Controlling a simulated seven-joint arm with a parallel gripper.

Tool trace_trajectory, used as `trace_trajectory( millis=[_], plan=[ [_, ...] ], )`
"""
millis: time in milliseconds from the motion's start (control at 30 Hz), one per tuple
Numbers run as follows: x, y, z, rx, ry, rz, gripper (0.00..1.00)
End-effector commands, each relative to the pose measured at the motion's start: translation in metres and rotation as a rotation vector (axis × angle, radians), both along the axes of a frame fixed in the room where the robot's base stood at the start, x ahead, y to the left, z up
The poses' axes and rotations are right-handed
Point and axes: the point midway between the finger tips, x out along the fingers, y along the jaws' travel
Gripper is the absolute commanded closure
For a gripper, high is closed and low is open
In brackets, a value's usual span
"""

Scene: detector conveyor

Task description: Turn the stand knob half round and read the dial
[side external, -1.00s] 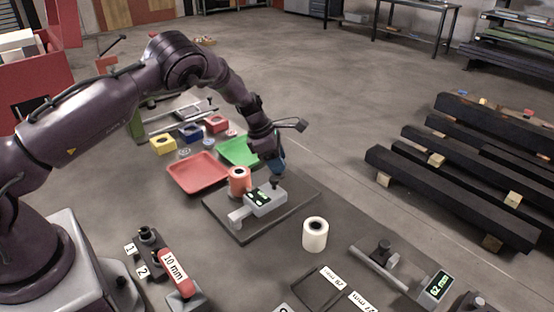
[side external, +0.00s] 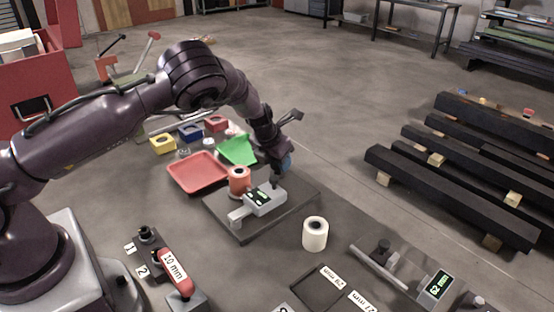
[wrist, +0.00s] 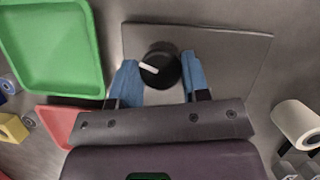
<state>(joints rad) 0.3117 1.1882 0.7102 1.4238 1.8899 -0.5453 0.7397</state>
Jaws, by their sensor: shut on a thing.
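The stand knob is black and round with a white pointer line; in the wrist view the knob (wrist: 163,74) sits between my two blue fingertips, its pointer towards the left. My gripper (wrist: 163,82) is shut on it. In the side view my gripper (side external: 281,165) is over the back end of the grey stand, and the knob (side external: 275,183) shows just below it. The dial (side external: 260,197) is a dark screen with green marks on the stand, too small to read here. Only a dim edge of it shows at the bottom of the wrist view.
The stand rests on a dark plate (side external: 225,220) with an orange roll (side external: 238,181) beside it. Red (side external: 193,181) and green (side external: 239,150) trays lie behind. A white roll (side external: 315,234) stands to the right, and a 62 mm gauge (side external: 437,285) lies front right.

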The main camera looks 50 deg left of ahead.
Motion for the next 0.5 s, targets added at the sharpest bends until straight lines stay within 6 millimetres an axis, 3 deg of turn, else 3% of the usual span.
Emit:
trace_trajectory(
  millis=[500],
  plan=[
    [-0.0007,-0.0014,-0.0012,0.006,0.007,0.486,0.81]
  ],
)
